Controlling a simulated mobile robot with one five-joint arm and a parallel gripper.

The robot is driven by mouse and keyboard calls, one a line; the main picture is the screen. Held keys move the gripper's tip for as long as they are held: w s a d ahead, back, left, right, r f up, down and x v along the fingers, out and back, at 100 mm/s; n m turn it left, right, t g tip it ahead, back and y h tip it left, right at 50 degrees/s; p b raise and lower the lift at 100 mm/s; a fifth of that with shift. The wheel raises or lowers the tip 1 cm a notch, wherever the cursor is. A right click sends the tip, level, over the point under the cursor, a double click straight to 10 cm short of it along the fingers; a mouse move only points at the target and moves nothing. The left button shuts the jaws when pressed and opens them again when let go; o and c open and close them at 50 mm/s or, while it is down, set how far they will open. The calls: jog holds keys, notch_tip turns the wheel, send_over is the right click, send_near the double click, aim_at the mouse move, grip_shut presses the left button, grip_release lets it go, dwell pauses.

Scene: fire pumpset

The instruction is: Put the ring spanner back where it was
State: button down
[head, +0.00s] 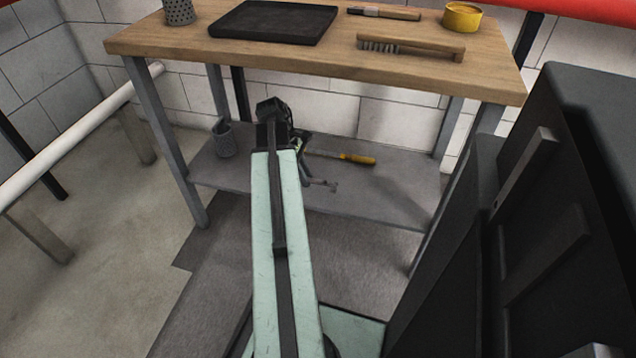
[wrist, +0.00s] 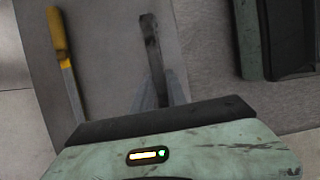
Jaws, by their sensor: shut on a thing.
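The ring spanner (wrist: 152,45) is a dark grey, slim tool in the upper middle of the wrist view. My gripper (wrist: 160,92) is shut on its near part, with a pale finger on each side. The spanner's far end points away from the gripper, over the grey lower shelf (head: 400,188) of the workbench. In the head view a small grey end of the spanner (head: 322,184) shows just right of my arm, low at the shelf. I cannot tell whether it touches the shelf. My wrist hides most of the gripper in the head view.
A yellow-handled tool (head: 357,159) lies on the shelf beside the spanner; a grey cup (head: 223,138) stands left of my wrist. The wooden benchtop (head: 300,58) overhangs the shelf, with a brush (head: 412,47), black tray (head: 273,22) and yellow tin (head: 462,17) on it. The shelf's right part is clear.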

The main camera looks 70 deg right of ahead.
jog(key=s+d, duration=0.2)
jog(key=d, duration=0.1)
jog(key=s+d, duration=0.1)
jog(key=shift+s+d+f, duration=0.2)
jog(key=shift+s+f, duration=0.05)
jog(key=shift+s, duration=0.1)
notch_tip(320, 180, down, 4)
jog(key=b, duration=0.4)
jog(key=shift+r, duration=0.25)
jog(key=shift+f, duration=0.15)
jog(key=c, duration=1.3)
grip_release()
jog(key=p+v, duration=1.1)
jog(key=v, duration=0.1)
